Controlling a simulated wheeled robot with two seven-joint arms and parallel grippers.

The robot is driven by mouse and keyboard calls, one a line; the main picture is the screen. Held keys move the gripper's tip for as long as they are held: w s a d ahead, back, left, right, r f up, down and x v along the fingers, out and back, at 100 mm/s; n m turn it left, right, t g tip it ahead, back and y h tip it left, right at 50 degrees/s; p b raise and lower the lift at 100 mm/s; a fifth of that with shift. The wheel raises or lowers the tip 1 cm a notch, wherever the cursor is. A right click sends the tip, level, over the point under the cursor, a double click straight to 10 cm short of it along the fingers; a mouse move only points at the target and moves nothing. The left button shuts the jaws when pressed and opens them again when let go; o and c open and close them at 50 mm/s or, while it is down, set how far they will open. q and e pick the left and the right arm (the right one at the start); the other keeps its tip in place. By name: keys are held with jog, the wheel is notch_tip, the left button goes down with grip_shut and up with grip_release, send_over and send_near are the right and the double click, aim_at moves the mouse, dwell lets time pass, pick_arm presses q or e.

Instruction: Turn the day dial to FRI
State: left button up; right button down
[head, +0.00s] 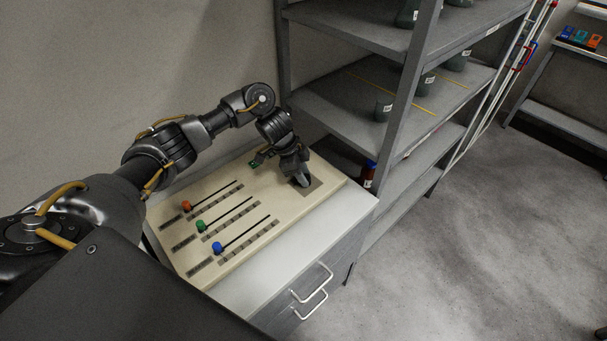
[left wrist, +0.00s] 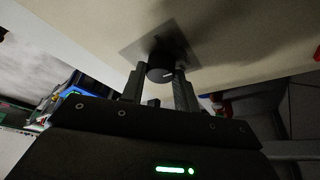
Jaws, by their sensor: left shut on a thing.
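The day dial is a round black knob (left wrist: 160,68) with a light pointer mark, on a grey square plate (left wrist: 130,48) in the left wrist view. Day letters are not readable there. In the head view the dial's plate (head: 316,184) shows at the right end of the beige panel (head: 215,262), and the knob is hidden by my gripper. My left gripper (head: 303,182) reaches down onto it. In the left wrist view its two fingers (left wrist: 157,86) stand on either side of the knob, shut on it. My right gripper is in neither view.
The panel also carries orange (head: 186,205), green (head: 200,226) and blue (head: 217,248) slider knobs on slots. It sits on a cabinet with a silver handle (head: 312,291). A grey shelf rack (head: 345,105) stands close behind the panel. Floor at right is clear.

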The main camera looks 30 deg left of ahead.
pick_arm(q)
jog(key=shift+w+m+g, duration=0.1)
jog(key=shift+m+g, duration=0.3)
jog(key=shift+m, duration=0.5)
jog(key=m+g, duration=0.1)
jog(key=m, duration=0.1)
jog(key=shift+w+r+m, duration=0.1)
jog(key=shift+m, duration=0.3)
jog(key=m+g, duration=0.1)
jog(key=m, duration=0.1)
jog(key=shift+m, duration=0.3)
jog(key=m+g+b, duration=0.1)
jog(key=m, duration=0.2)
jog(key=shift+w+m, duration=0.1)
jog(key=shift+m, duration=0.2)
jog(key=shift+m+g, duration=0.3)
jog(key=o, duration=1)
